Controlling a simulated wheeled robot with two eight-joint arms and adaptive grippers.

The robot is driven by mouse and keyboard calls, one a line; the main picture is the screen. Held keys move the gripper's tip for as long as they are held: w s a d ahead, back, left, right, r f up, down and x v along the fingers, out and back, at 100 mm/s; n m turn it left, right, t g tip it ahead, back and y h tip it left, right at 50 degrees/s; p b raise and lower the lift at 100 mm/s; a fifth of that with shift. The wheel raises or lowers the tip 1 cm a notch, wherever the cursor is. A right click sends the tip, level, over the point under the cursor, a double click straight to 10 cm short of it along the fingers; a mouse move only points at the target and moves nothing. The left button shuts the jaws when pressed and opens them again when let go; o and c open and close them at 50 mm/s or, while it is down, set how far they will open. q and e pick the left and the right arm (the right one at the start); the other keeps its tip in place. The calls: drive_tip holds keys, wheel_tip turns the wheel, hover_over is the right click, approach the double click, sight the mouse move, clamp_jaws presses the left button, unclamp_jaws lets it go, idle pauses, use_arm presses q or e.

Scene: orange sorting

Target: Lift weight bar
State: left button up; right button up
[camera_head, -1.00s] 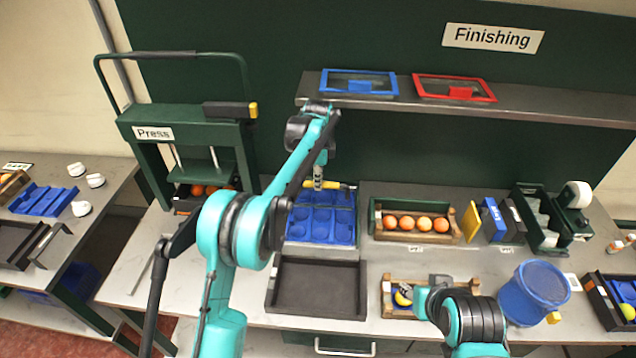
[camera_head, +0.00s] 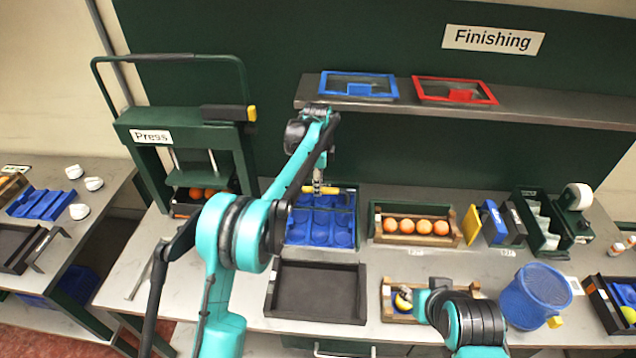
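A thin bar with yellow grip (camera_head: 332,190) lies across the far end of a blue tray with round pockets (camera_head: 320,230); I take it to be the weight bar. My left gripper (camera_head: 318,187) points down at the bar's middle, touching it or just over it. Its fingers are too small to tell whether they have closed on the bar. My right gripper (camera_head: 408,298) is low at the front, by a small wooden crate (camera_head: 388,300) holding a yellow-and-dark item. My arm hides part of that crate, and the finger state does not show.
A green press (camera_head: 185,135) with oranges under it stands at left. An empty black tray (camera_head: 316,290) lies in front of the blue tray. A wooden crate of oranges (camera_head: 375,222) and a blue mesh bin (camera_head: 535,295) are to the right. A shelf (camera_head: 450,105) hangs above.

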use_arm(q)
drive_tip(key=shift+r, duration=0.1)
wheel_tip(320, 180, up, 12)
drive_tip(key=shift+s, duration=0.45)
idle(0.3)
